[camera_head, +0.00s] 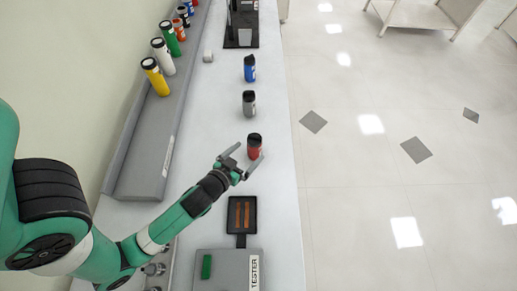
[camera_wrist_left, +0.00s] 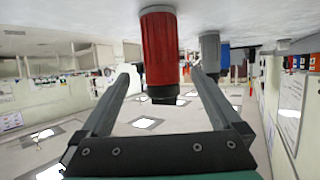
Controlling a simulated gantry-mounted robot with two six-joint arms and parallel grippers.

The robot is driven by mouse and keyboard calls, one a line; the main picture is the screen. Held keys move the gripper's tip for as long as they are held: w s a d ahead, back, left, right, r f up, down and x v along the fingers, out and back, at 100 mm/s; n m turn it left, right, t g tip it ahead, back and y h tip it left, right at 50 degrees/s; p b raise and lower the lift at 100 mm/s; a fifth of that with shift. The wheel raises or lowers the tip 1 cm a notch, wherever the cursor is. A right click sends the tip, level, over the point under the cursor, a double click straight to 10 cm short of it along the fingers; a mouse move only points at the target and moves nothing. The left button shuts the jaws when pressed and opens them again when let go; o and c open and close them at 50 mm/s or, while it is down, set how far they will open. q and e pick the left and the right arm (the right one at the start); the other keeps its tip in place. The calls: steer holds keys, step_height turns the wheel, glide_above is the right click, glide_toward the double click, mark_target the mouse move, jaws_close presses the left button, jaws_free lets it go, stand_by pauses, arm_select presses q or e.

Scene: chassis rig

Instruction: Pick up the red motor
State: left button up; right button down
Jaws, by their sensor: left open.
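The red motor (camera_head: 254,147) stands upright on the pale bench, with a dark cap on top. My left gripper (camera_head: 250,153) is open, with its two fingers reaching to either side of the motor. In the left wrist view, which is upside down, the red motor (camera_wrist_left: 160,50) shows between the open fingers (camera_wrist_left: 160,77). The fingers appear apart from it. My right gripper is in neither view.
A grey motor (camera_head: 249,103) and a blue motor (camera_head: 250,68) stand farther along the bench. A black tray (camera_head: 242,216) and the tester box (camera_head: 228,270) lie nearer.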

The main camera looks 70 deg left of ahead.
arm_select(q)
steer(key=b+x, duration=0.1)
steer(key=x, duration=0.7)
steer(key=shift+w+a, duration=0.15)
steer(key=shift+a, duration=0.1)
jaws_close()
